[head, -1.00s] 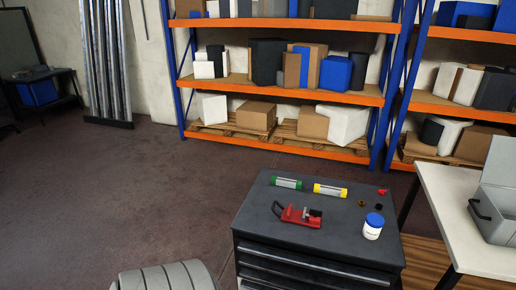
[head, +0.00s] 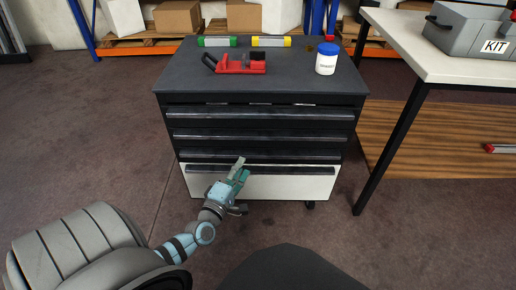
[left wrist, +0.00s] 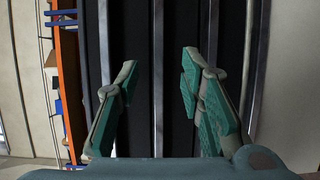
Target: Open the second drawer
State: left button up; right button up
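The drawer cabinet (head: 180,91) stands ahead with several stacked drawers, all looking shut. The second drawer from the top (head: 258,145) has a dark front and a long bar handle (head: 262,136). My left gripper (head: 240,170) is in front of the lower drawers, below the second drawer's handle. In the left wrist view the left gripper (left wrist: 158,75) is open, its fingers wide apart and empty. A bar handle (left wrist: 158,80) runs upright in that picture between the fingers, beyond them; which drawer it belongs to I cannot tell. My right gripper is not in view.
A red tool (head: 240,64), a green tube (head: 217,41), a yellow tube (head: 271,41) and a blue-lidded jar (head: 326,60) sit on the cabinet top. A white table (head: 440,62) with a kit case (head: 470,30) stands at the right. The floor at the left is clear.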

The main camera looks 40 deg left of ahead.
pick_arm(q)
jog(key=b, duration=0.2)
send_near(259, 139)
jog(key=w, duration=0.4)
jog(key=shift+a+b+x, duration=0.25)
jog(key=shift+b+x, duration=0.25)
jog(key=shift+x, duration=0.85)
jog(key=shift+a+b+x, duration=0.25)
jog(key=shift+b+x, duration=0.25)
jog(key=shift+x, duration=0.85)
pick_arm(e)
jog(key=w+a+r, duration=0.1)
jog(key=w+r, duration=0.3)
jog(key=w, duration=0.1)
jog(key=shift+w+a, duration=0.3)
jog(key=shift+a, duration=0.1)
pick_arm(q)
jog(key=shift+s, duration=0.15)
jog(key=shift+c, duration=0.6)
grip_shut()
